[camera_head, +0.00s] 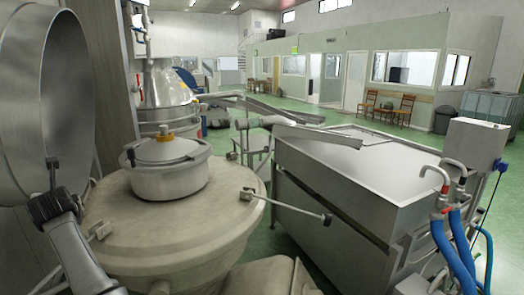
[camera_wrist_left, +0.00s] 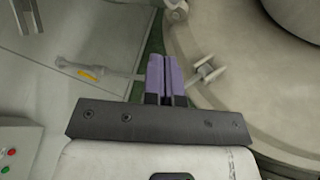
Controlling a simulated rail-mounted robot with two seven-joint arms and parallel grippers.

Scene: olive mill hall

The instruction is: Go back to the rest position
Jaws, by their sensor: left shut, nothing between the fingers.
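My left gripper (camera_head: 52,165) is at the lower left in the head view, its arm rising from the bottom edge. It points up in front of the large round steel lid at the left. In the left wrist view its purple fingers (camera_wrist_left: 164,62) are together with nothing between them. They appear over a dark green gap beside the rounded rim of a machine (camera_wrist_left: 235,100). I cannot tell whether the gripper touches anything. My right gripper is in neither view.
A wide round vessel (camera_head: 180,225) with a smaller lidded pot (camera_head: 168,180) stands close to the left gripper. The raised steel lid (camera_head: 45,95) is behind it. A steel tank (camera_head: 350,170) and blue hoses (camera_head: 455,250) are at the right. Green floor (camera_head: 240,105) lies beyond.

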